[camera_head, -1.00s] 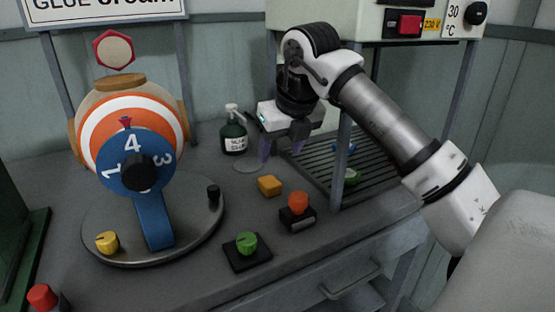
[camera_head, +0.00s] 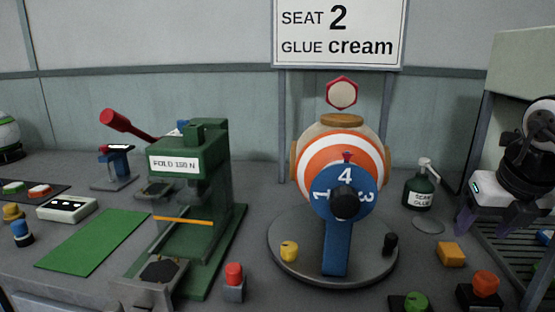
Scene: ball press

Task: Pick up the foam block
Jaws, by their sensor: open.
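A small yellow-orange block (camera_head: 451,254) lies on the bench at the right, in front of the green glue bottle; it looks like the foam block, though no label shows. My gripper (camera_head: 497,232) is at the right edge of the view, up and to the right of the block and apart from it. Its purple fingers are spread open with nothing seen between them. Part of the gripper and most of my arm are cut off by the picture edge.
The glue bottle (camera_head: 420,190) stands behind the block. A striped ball with a blue numbered dial (camera_head: 345,190) sits on a round plate to the left. A red-orange button (camera_head: 486,284) and green knob (camera_head: 415,302) lie in front. A green press (camera_head: 190,160) stands farther left.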

